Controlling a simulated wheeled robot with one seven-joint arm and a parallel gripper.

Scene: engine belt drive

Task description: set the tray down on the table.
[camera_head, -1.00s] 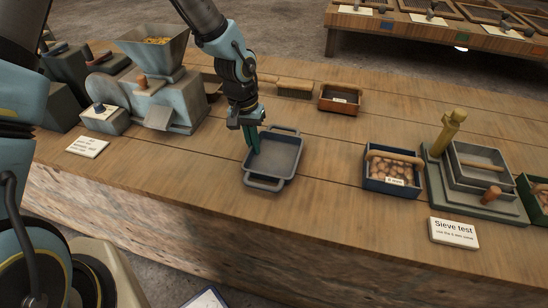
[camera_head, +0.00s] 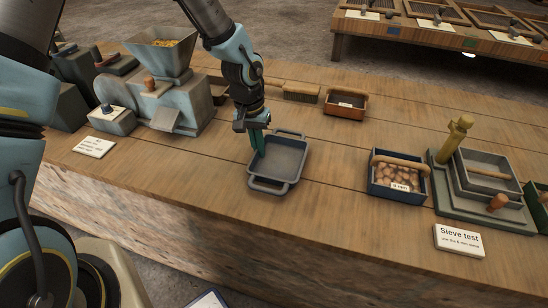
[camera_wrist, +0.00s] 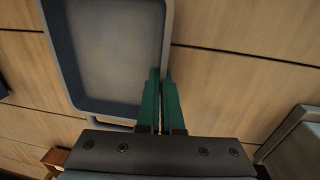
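The tray (camera_head: 281,158) is a grey, shallow rectangular metal tray with a loop handle at its near and far ends. It is level, over the middle of the wooden table (camera_head: 215,185); whether its underside touches the wood I cannot tell. My gripper (camera_head: 258,143) reaches down at the tray's left side in the head view. In the wrist view my gripper's green fingers (camera_wrist: 161,100) are close together, one on each side of the wall of the tray (camera_wrist: 115,50), gripping it. The tray is empty.
A wooden-handled box of brown lumps (camera_head: 397,178) and a sieve stand (camera_head: 478,190) are to the right. A small brown bin (camera_head: 346,104) is behind. A hopper machine (camera_head: 165,85) stands left. Bare wood surrounds the tray, including toward the near edge.

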